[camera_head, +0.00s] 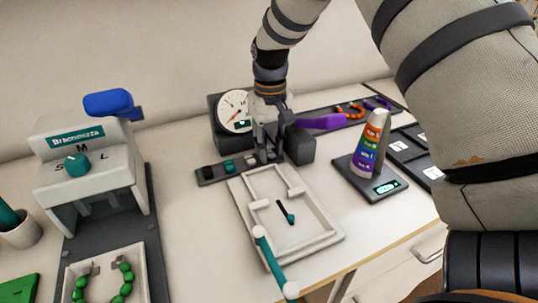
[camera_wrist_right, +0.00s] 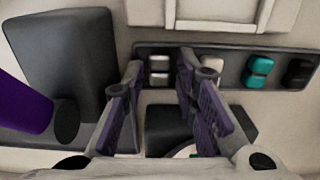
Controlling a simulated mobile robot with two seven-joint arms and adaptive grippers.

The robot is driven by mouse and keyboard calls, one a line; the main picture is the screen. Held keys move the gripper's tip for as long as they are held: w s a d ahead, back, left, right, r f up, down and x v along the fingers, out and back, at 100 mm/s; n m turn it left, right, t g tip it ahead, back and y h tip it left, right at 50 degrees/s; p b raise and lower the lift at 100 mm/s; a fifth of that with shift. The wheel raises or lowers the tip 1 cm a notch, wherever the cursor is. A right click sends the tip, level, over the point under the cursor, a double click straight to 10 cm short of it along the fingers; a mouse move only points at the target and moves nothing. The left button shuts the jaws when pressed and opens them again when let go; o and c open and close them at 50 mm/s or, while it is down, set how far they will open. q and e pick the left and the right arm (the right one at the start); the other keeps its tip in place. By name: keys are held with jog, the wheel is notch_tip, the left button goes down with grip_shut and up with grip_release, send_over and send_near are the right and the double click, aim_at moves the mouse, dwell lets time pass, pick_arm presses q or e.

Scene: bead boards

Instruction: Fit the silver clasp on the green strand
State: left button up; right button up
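The green strand (camera_head: 125,278) lies curved in a white tray at the lower left of the head view, with its ends towards the back; the frame cuts off its near part. The silver clasp (camera_wrist_right: 159,71) sits in a dark rack (camera_wrist_right: 228,82), at the left end in the wrist view. My right gripper (camera_head: 265,156) points down at the rack; in the wrist view its purple-padded fingers (camera_wrist_right: 159,82) are apart, on either side of the silver clasp, with gaps visible. In the head view the gripper hides the silver clasp. My left gripper is out of view.
The rack also holds cream (camera_wrist_right: 211,66), teal (camera_wrist_right: 257,71) and black (camera_wrist_right: 299,71) clasps. A dial device (camera_head: 236,110) stands close behind the gripper. A white frame (camera_head: 325,240) lies in front. A labelled press (camera_head: 92,165) and coloured cone (camera_head: 370,143) flank the area.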

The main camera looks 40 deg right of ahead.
jog(key=shift+r, duration=0.1)
grip_shut()
